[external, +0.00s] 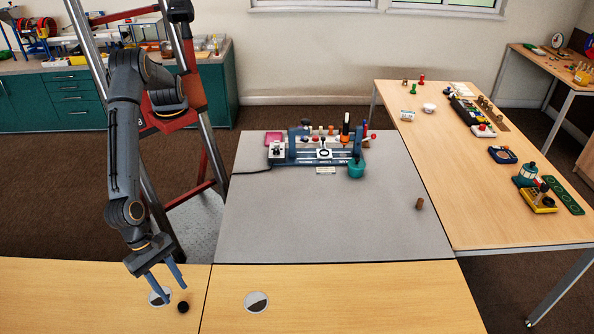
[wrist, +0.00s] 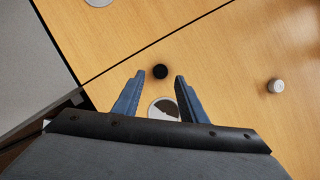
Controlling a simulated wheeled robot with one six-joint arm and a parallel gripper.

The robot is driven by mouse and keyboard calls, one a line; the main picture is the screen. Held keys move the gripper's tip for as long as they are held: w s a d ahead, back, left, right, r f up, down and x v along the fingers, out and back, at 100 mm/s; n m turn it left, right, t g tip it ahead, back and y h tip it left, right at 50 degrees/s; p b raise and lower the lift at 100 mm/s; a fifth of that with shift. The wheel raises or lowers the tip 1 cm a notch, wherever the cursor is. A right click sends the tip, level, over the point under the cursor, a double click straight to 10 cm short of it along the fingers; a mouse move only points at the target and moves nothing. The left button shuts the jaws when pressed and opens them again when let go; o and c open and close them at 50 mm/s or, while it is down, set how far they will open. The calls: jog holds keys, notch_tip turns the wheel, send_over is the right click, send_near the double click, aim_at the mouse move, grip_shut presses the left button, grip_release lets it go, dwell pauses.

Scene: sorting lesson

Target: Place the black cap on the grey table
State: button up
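The black cap (external: 183,307) is a small dark round piece on the near wooden table, just right of a round black-and-white disc (external: 158,297). It also shows in the wrist view (wrist: 160,72), just beyond the fingertips and centred between them. My gripper (external: 167,280) points down over the wooden table with its blue fingers apart and nothing between them. The grey table (external: 330,225) stands in the middle, adjoining the far edge of the wooden table.
A blue fixture (external: 315,150) with several small parts stands at the back of the grey table. A small brown cork (external: 419,203) stands at its right. Its front and middle are clear. A white cap (wrist: 276,86) stands right on the wooden surface in the wrist view.

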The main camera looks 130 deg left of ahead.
jog(key=s+a+r+n+g, duration=0.1)
jog(key=s+a+r+n, duration=0.15)
jog(key=a, duration=0.35)
jog(key=s+a+r+n, duration=0.1)
jog(key=a+r+n, duration=0.1)
jog(key=a+n, duration=0.3)
jog(key=s+a+r+n+g, duration=0.1)
jog(key=s+a+r+n, duration=0.15)
jog(key=a, duration=0.35)
jog(key=s+a+r+n+g, duration=0.1)
jog(key=s+a+n, duration=1.3)
jog(key=a, duration=0.3)
jog(key=shift+s+a+n, duration=0.3)
jog(key=shift+s+a, duration=0.05)
jog(key=shift+s, duration=0.25)
jog(key=shift+o, duration=0.6)
jog(key=s+a+n+g, duration=0.1)
jog(key=s+a+n, duration=0.4)
jog(key=s+n, duration=0.4)
jog(key=s, duration=0.3)
jog(key=shift+s+a+f+h, duration=0.2)
jog(key=shift+s+a+h, duration=0.1)
jog(key=shift+s+a, duration=0.1)
jog(key=shift+o, duration=0.3)
jog(key=shift+s+a+f+n, duration=0.1)
jog(key=shift+s+n, duration=0.3)
jog(key=shift+n, duration=0.1)
jog(key=shift+w, duration=0.1)
